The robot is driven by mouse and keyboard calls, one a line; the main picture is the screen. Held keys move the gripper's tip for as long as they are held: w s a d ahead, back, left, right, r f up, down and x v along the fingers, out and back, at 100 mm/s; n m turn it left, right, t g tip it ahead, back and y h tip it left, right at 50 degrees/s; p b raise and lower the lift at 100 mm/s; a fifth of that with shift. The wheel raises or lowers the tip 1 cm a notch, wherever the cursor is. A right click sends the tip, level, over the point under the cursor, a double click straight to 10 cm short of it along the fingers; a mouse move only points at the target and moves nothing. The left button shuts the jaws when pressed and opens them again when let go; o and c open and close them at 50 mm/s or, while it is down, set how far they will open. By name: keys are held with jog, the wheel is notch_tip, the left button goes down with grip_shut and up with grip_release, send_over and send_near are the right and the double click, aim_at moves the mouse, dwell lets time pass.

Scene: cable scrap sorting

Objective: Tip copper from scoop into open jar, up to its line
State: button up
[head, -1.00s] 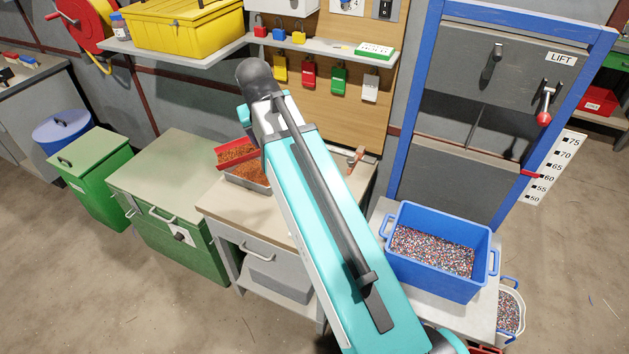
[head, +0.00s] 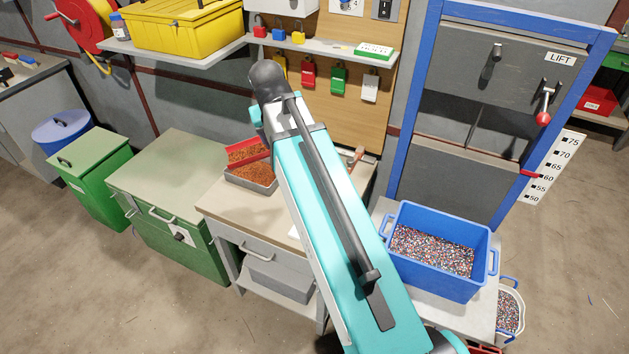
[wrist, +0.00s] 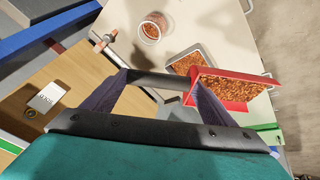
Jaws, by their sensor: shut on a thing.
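My gripper (wrist: 160,84) is shut on the dark handle of the red scoop (wrist: 236,75). The scoop holds a heap of copper granules (wrist: 229,88) and is above the bench. In the head view the scoop (head: 247,150) shows at the left of my arm. The open jar (wrist: 151,32) stands upright on the bench, apart from the scoop, with some copper inside. Its line cannot be made out. A grey tray (wrist: 207,50) with copper lies beside and partly under the scoop; it also shows in the head view (head: 252,184). My arm hides the jar there.
A small copper-coloured tool (wrist: 104,40) lies on the bench near the board. A blue crate (head: 440,279) of mixed granules stands at the right. A shelf (head: 330,48) with padlocks hangs above the bench. The green cabinet top (head: 165,165) at left is clear.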

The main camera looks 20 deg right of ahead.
jog(key=s+d+f+m, duration=0.1)
jog(key=s+d+f, duration=0.1)
jog(key=d, duration=1)
jog(key=s+d+f+m+h, duration=0.1)
jog(key=s+d+f, duration=0.2)
jog(key=d, duration=0.9)
jog(key=shift+m+g, duration=0.3)
jog(key=shift+g, duration=0.1)
dwell(5.4)
